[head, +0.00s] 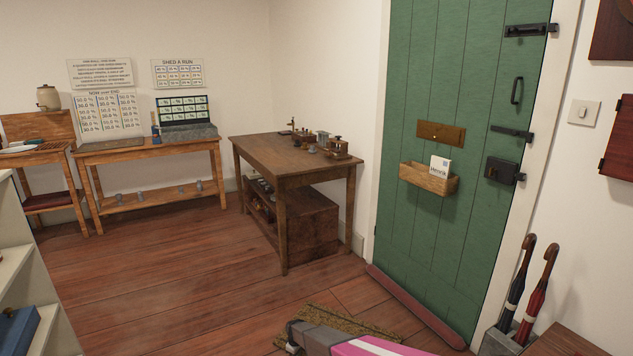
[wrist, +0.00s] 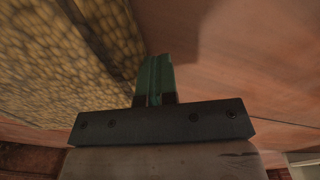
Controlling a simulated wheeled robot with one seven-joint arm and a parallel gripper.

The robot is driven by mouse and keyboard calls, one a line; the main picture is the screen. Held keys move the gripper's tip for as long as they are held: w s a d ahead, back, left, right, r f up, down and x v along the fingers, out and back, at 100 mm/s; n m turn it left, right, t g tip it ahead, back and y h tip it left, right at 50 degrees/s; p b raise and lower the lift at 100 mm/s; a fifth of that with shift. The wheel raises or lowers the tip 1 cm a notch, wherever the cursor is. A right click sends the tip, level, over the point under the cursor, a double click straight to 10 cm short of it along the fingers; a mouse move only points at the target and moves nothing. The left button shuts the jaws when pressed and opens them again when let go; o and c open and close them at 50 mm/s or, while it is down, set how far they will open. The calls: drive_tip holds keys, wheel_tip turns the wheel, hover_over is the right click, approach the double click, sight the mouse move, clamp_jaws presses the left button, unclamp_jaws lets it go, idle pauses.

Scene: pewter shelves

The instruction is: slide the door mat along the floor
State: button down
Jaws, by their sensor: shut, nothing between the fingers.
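The brown, coarse-textured door mat (head: 345,324) lies on the floor in front of the green door, at the bottom of the head view. My arm hides its near part there. In the wrist view the mat (wrist: 60,50) fills the upper left, with its edge running down beside my fingers. My gripper (wrist: 159,58) has its two green fingers shut together with nothing between them. The fingertips are beside the mat's edge, over or at the bare floor. I cannot tell whether they touch the mat.
The green door (head: 440,130) stands behind the mat, with a reddish draught strip (head: 415,308) along its foot. An umbrella stand (head: 500,340) is at the lower right. A wooden table (head: 290,155) stands further back. The plank floor (head: 170,285) left of the mat is clear.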

drive_tip(key=shift+s+a+r, duration=0.15)
drive_tip(key=shift+a+r, duration=0.05)
drive_tip(key=shift+r, duration=1.2)
drive_tip(key=shift+s+a+r, duration=0.1)
drive_tip(key=shift+a+r, duration=0.1)
drive_tip(key=shift+r, duration=1.15)
drive_tip(key=s+d+r+m, duration=0.35)
drive_tip(key=d+r, duration=0.45)
drive_tip(key=r, duration=0.4)
drive_tip(key=s+d+r+m, duration=0.2)
drive_tip(key=s+d+r, duration=0.35)
drive_tip(key=r, duration=0.75)
drive_tip(key=s+d+r+m, duration=0.3)
drive_tip(key=s+d+r, duration=0.5)
drive_tip(key=r, duration=0.3)
drive_tip(key=s+d+r+m, duration=0.3)
drive_tip(key=s+d+r, duration=0.4)
drive_tip(key=r, duration=0.4)
drive_tip(key=shift+s+d+r, duration=0.35)
drive_tip(key=shift+d+r, duration=0.05)
drive_tip(key=shift+d, duration=0.1)
